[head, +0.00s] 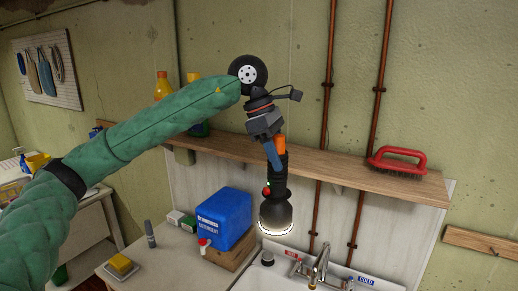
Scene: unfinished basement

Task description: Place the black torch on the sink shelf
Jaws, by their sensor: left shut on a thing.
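The black torch (274,190) hangs upright with its wide lit head (276,216) pointing down, above the back edge of the sink. The sink shelf (330,171) is a wooden board on the wall behind the torch and gripper. The torch overlaps the shelf's front edge in the picture; it appears held in front of it, apart from the board. My right gripper is not in view.
A red-handled brush (397,160) sits on the shelf's right part. Bottles (162,85) stand on its left part, partly behind my arm. The shelf between torch and brush looks clear. Below are a blue detergent box (225,217), a tap (320,262) and copper pipes (378,95).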

